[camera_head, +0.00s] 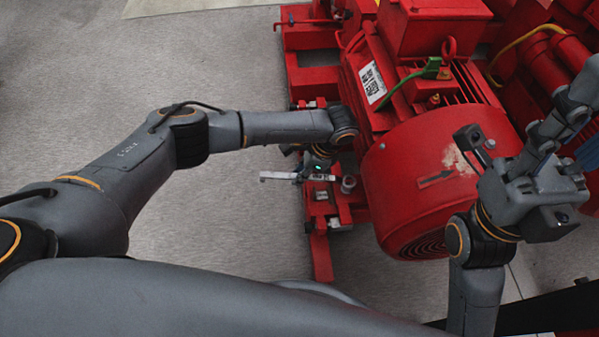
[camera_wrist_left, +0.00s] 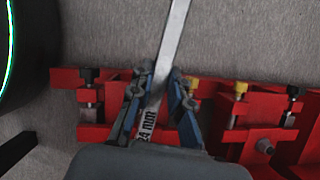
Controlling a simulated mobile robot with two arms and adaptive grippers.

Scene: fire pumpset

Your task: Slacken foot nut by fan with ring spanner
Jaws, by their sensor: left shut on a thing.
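The ring spanner is a pale flat bar marked "24 mm". In the head view the spanner (camera_head: 275,176) sticks out left over the floor from my left gripper (camera_head: 318,170). In the left wrist view the spanner (camera_wrist_left: 172,45) runs between the blue-grey fingers of my left gripper (camera_wrist_left: 160,98), which is shut on it. Its lower end is hidden by the gripper body. The foot nut by the fan cannot be made out; that end of the red motor (camera_head: 425,180) is close right of the left gripper. My right gripper (camera_head: 530,150) is over the fan cover; its fingertips are unclear.
A red base frame (camera_head: 320,255) runs along the motor's left side. In the left wrist view it carries black bolts (camera_wrist_left: 292,95), yellow-capped bolts (camera_wrist_left: 240,88) and a grey cylinder (camera_wrist_left: 265,146). Green and yellow cables arch over the machine. The grey floor (camera_head: 240,60) at left is clear.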

